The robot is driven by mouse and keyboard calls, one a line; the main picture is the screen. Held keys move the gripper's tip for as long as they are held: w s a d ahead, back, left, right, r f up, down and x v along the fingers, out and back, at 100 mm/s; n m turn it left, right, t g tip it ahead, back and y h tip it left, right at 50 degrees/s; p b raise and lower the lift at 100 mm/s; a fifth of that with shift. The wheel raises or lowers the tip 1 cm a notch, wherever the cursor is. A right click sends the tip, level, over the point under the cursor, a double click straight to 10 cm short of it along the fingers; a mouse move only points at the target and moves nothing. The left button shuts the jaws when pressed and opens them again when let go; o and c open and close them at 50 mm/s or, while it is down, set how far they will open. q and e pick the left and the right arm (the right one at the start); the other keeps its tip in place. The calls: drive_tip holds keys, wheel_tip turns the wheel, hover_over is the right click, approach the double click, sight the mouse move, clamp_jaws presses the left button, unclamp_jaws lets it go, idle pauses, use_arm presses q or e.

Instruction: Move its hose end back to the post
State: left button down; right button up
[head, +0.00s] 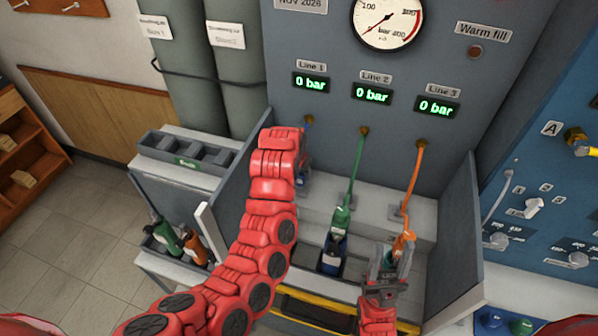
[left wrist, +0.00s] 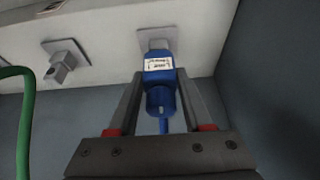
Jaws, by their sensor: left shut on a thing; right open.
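The blue hose end (left wrist: 158,80) with a white label is between the fingers of my left gripper (left wrist: 158,88) in the left wrist view. It is in line with a grey square post (left wrist: 157,38) and appears to meet it; I cannot tell if it is seated. In the head view my left gripper (head: 303,182) is under Line 1, largely hidden by my red arm, and the blue hose (head: 309,122) shows above it. My right gripper (head: 387,265) is open around or beside the orange hose end (head: 403,246); I cannot tell which.
The green hose (head: 357,165) runs down to a green hose end (head: 340,220) on a dark blue part (head: 333,253). A free post (left wrist: 62,65) stands left of the held one in the left wrist view. Side walls (head: 462,230) bound the bench. All three displays read 0 bar.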

use_arm(q)
drive_tip(key=shift+c, duration=1.2)
unclamp_jaws()
drive_tip(key=shift+f, duration=0.1)
drive_tip(key=p+v, duration=0.5)
drive_tip(key=v, duration=1.2)
drive_tip(key=shift+s+r, duration=0.15)
drive_tip(key=shift+r, duration=0.1)
drive_tip(key=shift+f, duration=0.1)
